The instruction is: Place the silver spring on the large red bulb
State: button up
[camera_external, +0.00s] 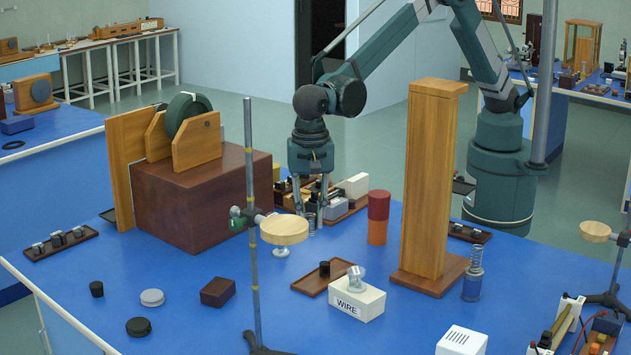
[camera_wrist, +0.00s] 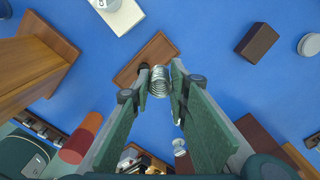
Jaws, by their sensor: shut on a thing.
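The silver spring (camera_wrist: 159,80) is a shiny wire coil held upright between the fingertips of my gripper (camera_wrist: 161,88). In the external view my gripper (camera_external: 311,205) points straight down, low over the table, and the spring (camera_external: 312,229) shows just below its fingers. I cannot tell whether the spring touches the table. I see no plainly bulb-shaped red thing. The large red thing is an upright cylinder (camera_external: 378,222), orange-red with a darker red top, to the right of my gripper; it also shows at the lower left of the wrist view (camera_wrist: 78,143).
A tall wooden post (camera_external: 432,180) stands right of the red cylinder. A white WIRE box (camera_external: 357,303) with a clear glass bulb (camera_external: 356,276) and a brown tray (camera_external: 311,285) lie in front. A stand with a round wooden plate (camera_external: 284,232) is close by. Another spring (camera_external: 476,262) stands on a blue base.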

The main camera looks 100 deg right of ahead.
notch_tip(320, 180, up, 28)
jog(key=w+d+m, duration=0.1)
jog(key=w+d, duration=0.5)
jog(key=d, duration=0.6)
jog(key=w+d+m+p, duration=0.15)
jog(key=w+d, duration=0.35)
jog(key=d, duration=0.6)
jog(key=w+d+m+b, duration=0.1)
jog(key=w+d, duration=0.5)
jog(key=d, duration=0.6)
jog(key=d+m+p, duration=0.2)
jog(key=d+m, duration=0.4)
jog(key=d, duration=4.5)
notch_tip(320, 180, down, 26)
jog(key=shift+s+f, duration=0.15)
jog(key=shift+f, duration=0.1)
jog(key=shift+n, duration=0.25)
jog(key=shift+f, duration=3.15)
